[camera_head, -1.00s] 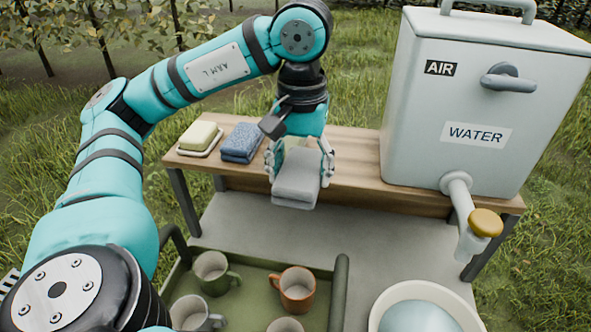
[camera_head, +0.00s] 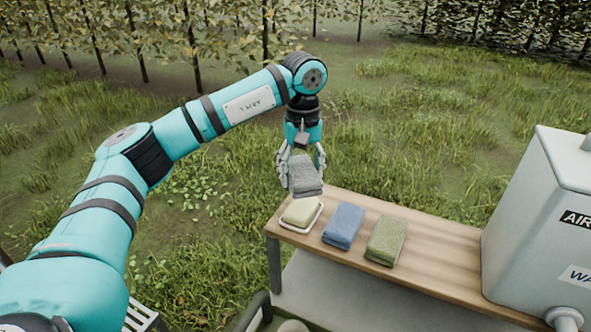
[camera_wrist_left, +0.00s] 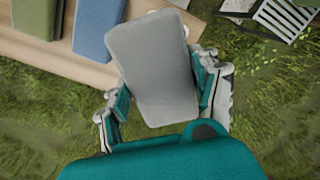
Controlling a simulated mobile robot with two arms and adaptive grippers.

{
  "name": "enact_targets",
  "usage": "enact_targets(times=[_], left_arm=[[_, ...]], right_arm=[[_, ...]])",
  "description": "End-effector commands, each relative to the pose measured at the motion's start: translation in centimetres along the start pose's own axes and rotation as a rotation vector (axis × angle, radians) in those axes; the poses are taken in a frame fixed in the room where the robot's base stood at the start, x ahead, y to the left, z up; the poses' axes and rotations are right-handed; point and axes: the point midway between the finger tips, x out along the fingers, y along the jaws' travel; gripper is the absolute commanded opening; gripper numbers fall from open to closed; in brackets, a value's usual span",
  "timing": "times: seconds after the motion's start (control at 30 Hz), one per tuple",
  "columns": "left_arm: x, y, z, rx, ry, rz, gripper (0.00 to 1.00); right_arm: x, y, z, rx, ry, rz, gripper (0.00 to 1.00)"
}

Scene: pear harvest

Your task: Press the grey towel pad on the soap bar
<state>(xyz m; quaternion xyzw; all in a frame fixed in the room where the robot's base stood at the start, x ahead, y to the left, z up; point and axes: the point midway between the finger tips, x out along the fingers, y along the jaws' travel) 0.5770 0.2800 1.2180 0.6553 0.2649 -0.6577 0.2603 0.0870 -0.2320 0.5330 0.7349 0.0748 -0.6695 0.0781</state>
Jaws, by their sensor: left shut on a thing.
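My left gripper (camera_head: 301,168) is shut on the grey towel pad (camera_head: 305,178), with a finger on each side of it. In the head view the pad hangs just behind and above the soap bar (camera_head: 300,211), near the table's left end. The soap bar is pale yellow-green and lies in a white dish (camera_head: 287,226). The pad appears apart from the soap, though the exact gap is hard to tell. In the left wrist view the pad (camera_wrist_left: 152,68) fills the middle and hides the soap bar. My right gripper is not in view.
A blue folded towel (camera_head: 344,225) and a green folded towel (camera_head: 386,240) lie right of the soap on the wooden table (camera_head: 440,264). Grass lies behind the table.

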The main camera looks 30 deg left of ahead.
Motion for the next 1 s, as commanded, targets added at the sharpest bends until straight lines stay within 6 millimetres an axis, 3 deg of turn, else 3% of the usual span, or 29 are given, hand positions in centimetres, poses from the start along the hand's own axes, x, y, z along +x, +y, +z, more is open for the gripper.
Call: enact_targets(times=[0.2,0.6,1.0], left_arm=[[1.8,0.0,0.0,0.0,-0.001,-0.001,0.38],[5.5,0.0,0.0,0.0,-0.001,0.0,0.38],[5.8,0.0,0.0,0.0,0.0,0.001,0.38]], right_arm=[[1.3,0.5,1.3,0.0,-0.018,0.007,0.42],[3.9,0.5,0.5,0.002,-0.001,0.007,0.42],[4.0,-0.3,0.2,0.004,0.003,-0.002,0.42]])
